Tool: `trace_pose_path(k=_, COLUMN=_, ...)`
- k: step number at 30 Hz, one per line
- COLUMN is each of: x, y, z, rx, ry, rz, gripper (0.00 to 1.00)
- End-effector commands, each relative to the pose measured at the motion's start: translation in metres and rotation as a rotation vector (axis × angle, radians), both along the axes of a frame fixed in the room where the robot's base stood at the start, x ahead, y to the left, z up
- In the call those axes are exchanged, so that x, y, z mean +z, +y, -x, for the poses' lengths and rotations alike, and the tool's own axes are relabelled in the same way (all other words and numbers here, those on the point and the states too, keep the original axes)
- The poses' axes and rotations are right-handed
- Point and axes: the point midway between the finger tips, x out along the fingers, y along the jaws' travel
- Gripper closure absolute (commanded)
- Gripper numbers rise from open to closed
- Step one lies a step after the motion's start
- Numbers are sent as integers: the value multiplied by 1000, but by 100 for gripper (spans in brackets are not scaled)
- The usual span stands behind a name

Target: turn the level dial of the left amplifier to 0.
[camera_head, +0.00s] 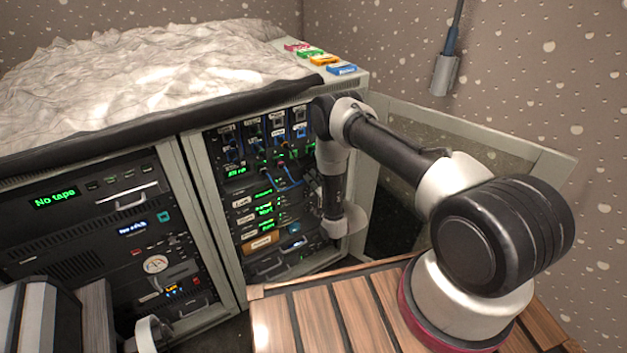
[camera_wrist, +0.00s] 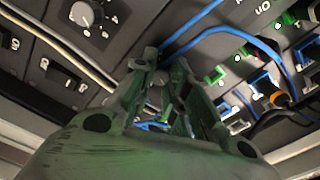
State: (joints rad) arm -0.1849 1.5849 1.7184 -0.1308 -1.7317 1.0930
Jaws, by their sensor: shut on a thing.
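In the wrist view my gripper (camera_wrist: 165,65) reaches up to a dark equipment panel, its two fingers close together at the tips. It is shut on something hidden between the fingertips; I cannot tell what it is. A round dial (camera_wrist: 82,14) with white marks around it sits on the panel at the upper left, apart from the fingers. In the head view my arm reaches to the right side of the right-hand rack (camera_head: 210,225), and the gripper tips are hidden. Which unit is the left amplifier cannot be told.
Blue cables (camera_wrist: 228,31) run beside and behind the fingers. Green connectors (camera_wrist: 214,76) and more plugs crowd the right side of the wrist view. Dark switches (camera_wrist: 62,73) lie at the left. An open rack door (camera_head: 555,160) stands right of the arm. A slatted wooden surface (camera_head: 305,315) lies in front.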

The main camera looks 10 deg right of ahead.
Motion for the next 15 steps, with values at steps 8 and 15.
trace_pose_path(k=8, x=-1, y=0, z=0, rx=1, ry=-72, rz=229, gripper=100)
trace_pose_path(k=15, x=-1, y=0, z=1, rx=1, ry=-142, rz=446, gripper=100)
